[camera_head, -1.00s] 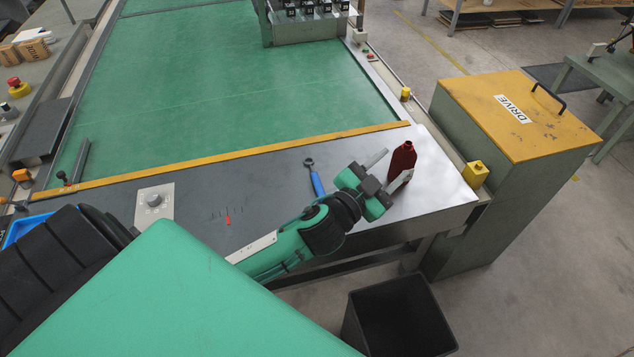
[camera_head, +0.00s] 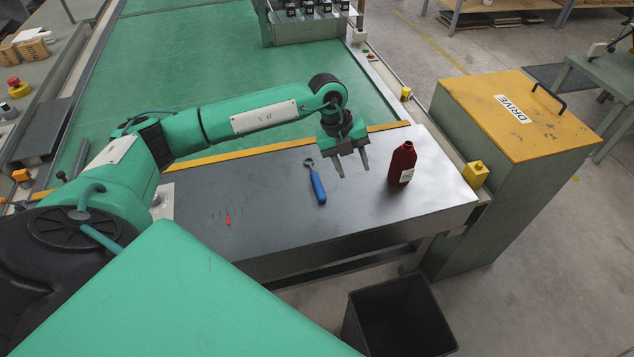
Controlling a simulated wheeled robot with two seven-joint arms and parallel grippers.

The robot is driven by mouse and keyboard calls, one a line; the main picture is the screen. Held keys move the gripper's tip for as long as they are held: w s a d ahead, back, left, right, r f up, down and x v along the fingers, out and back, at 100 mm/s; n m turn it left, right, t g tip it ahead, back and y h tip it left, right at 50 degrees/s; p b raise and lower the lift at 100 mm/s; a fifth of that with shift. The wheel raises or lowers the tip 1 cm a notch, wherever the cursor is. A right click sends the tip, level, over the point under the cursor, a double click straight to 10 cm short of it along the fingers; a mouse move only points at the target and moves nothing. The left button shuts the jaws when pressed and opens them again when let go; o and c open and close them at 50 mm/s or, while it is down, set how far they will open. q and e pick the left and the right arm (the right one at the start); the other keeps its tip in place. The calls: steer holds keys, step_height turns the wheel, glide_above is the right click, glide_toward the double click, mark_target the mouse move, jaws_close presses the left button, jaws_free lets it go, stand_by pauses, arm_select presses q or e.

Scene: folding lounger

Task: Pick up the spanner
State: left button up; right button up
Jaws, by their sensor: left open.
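The spanner (camera_head: 317,185) has a blue handle and a dark ring head. It lies on the dark grey metal table top (camera_head: 270,215), with its head toward the back. My left gripper (camera_head: 355,172) points down just right of the spanner, above the table. Its two fingers are apart and nothing is between them. The whole spanner shows, and the gripper appears apart from it. My right gripper is not in view.
A dark red bottle (camera_head: 402,163) stands close to the right of my left gripper. A small red item (camera_head: 228,216) lies left of the spanner. A yellow strip and green belt (camera_head: 230,75) lie behind. A black bin (camera_head: 398,318) stands below the front edge.

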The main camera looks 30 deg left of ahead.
arm_select(q)
steer(key=a+r+n+y, duration=0.2)
steer(key=a+y, duration=0.2)
steer(key=a, duration=0.6)
steer(key=p, duration=0.2)
glide_above(316, 178)
steer(key=shift+g, duration=0.3)
step_height(316, 178, down, 8)
steer(key=shift+s+r, duration=0.15)
steer(key=shift+r, duration=0.05)
steer(key=shift+d+f, duration=0.1)
steer(key=shift+f, duration=0.8)
step_height(316, 178, down, 4)
steer(key=shift+r+p, duration=0.2)
steer(key=shift+p, duration=0.55)
steer(key=shift+f, duration=0.4)
steer(key=shift+c, duration=0.4)
